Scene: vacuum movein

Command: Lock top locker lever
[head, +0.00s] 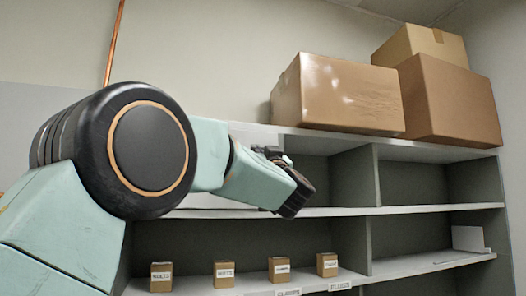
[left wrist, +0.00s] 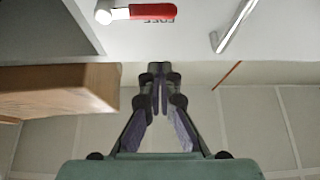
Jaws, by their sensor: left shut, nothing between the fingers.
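The lever with a red handle (left wrist: 152,12) and a pale round end (left wrist: 104,17) shows at the top of the left wrist view, on a white surface (left wrist: 170,42). The red handle lies roughly level in that picture, beside dark upside-down lettering. My left gripper (head: 295,200) is in front of the shelf unit in the head view. In the left wrist view my left gripper (left wrist: 160,70) is shut and empty, its fingertips below the lever and apart from it in the picture. I cannot make out the lever in the head view. My right gripper is not in view.
A grey shelf unit (head: 440,209) fills the lower right of the head view. Large cardboard boxes (head: 340,95) stand on its top. Several small labelled boxes (head: 224,274) stand on a lower shelf. A silver bar (left wrist: 234,25) is right of the lever.

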